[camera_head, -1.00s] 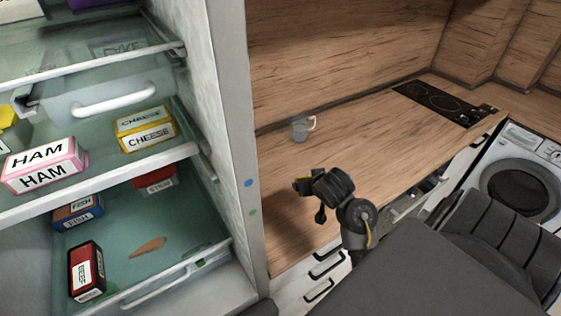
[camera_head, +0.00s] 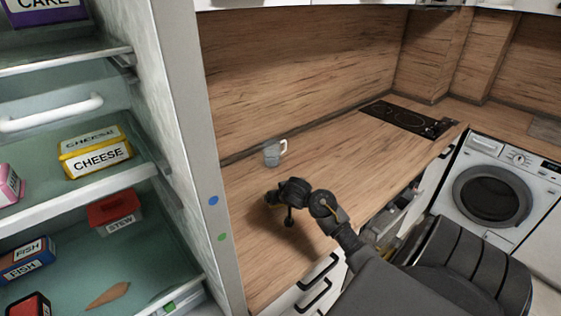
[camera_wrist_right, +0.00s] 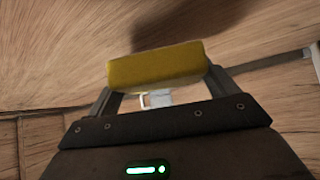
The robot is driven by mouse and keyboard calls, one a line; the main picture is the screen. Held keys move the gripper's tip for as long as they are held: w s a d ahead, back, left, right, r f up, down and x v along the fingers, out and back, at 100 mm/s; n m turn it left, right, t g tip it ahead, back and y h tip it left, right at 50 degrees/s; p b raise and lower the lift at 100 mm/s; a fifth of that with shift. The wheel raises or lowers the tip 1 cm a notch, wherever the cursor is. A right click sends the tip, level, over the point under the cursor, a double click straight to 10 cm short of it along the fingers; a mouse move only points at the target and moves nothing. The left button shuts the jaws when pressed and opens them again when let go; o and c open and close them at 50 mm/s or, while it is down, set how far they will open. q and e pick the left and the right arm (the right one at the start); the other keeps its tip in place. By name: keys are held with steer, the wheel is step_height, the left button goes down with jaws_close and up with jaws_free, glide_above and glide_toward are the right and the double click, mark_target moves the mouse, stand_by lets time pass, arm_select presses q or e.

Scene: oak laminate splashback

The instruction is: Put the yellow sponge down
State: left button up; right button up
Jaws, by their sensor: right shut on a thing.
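My right gripper (camera_head: 272,197) is over the left part of the wooden worktop (camera_head: 330,142), with its shadow on the wood below it. In the right wrist view the yellow sponge (camera_wrist_right: 155,66) lies across the two fingertips, and the gripper is shut on it. In the head view the sponge is hidden or too dark to make out. I cannot tell exactly how high it is above the worktop. My left gripper is not in view.
A grey mug (camera_head: 272,154) stands on the worktop behind the gripper. An open fridge (camera_head: 180,130) with food boxes is at the left. A black hob (camera_head: 405,118) lies at the far end, near a washing machine (camera_head: 492,195). The worktop between mug and hob is clear.

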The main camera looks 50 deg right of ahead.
steer(key=shift+w+d+f, duration=0.1)
steer(key=shift+d+f, duration=0.1)
steer(key=shift+f, duration=1.6)
steer(key=shift+f, duration=0.1)
steer(key=o, duration=0.9)
steer(key=shift+a+r, duration=0.15)
steer(key=shift+r, duration=0.2)
steer(key=p+v, duration=0.4)
steer(key=v, duration=0.7)
steer(key=shift+s+r, duration=0.15)
steer(key=shift+s, duration=0.2)
steer(key=shift+a, duration=0.1)
